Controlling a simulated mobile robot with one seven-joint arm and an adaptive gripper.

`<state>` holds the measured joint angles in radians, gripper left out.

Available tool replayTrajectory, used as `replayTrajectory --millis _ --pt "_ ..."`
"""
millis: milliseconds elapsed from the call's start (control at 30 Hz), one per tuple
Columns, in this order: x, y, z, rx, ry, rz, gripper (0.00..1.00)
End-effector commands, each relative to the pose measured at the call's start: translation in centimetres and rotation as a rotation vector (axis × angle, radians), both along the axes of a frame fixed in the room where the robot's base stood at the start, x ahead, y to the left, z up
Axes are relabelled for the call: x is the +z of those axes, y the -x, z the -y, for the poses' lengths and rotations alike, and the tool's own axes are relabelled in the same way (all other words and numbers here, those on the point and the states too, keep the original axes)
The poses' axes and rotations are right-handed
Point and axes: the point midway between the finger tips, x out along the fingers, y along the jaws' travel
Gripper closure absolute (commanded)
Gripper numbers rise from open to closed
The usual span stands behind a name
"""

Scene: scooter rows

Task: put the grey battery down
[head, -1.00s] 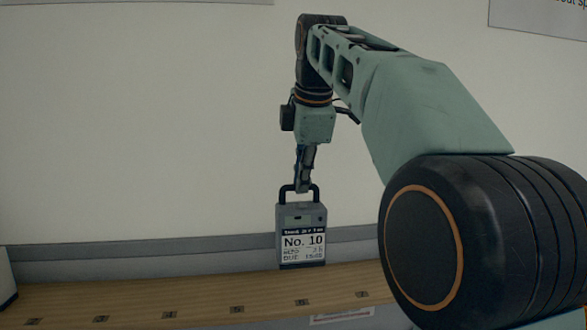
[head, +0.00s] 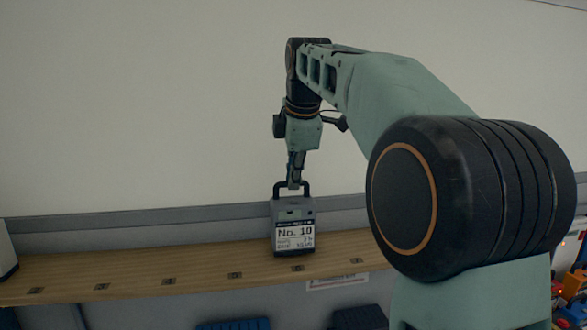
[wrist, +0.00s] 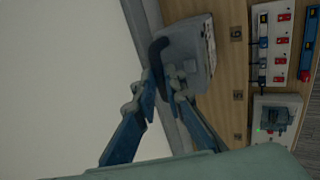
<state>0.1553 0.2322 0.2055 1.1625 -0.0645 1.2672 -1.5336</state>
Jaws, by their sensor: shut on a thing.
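The grey battery (head: 292,232), with a black handle and a white label reading "No. 10", hangs upright under my gripper (head: 294,184). My gripper is shut on the handle. In the head view the battery's lower end overlaps the wooden shelf (head: 200,275); I cannot tell whether it touches the board. In the wrist view the battery (wrist: 190,50) shows beside the wall and over the wood, with the fingers (wrist: 163,88) at its dark handle (wrist: 157,62). Its underside is hidden.
Small dark marks run along the shelf's front part, and the board around the battery is clear. A pale object (head: 6,250) stands at the shelf's left end. Blue things (head: 235,324) lie below the shelf. The wrist view shows a white switch strip (wrist: 271,50) and a white-based unit (wrist: 275,120).

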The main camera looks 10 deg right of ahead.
Motion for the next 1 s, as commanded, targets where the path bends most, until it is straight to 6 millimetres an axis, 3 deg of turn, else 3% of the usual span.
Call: replayTrajectory --millis 500,533,700,1000 --pt "-0.5 -0.1 0.0 0.0 0.0 0.01 1.0" --pt "-1.0 0.0 0.0 0.0 0.0 0.0 0.89" --pt "-0.9 0.0 0.0 0.0 0.0 -0.001 0.72" --pt "-0.6 0.0 0.0 0.0 0.0 0.0 0.72"
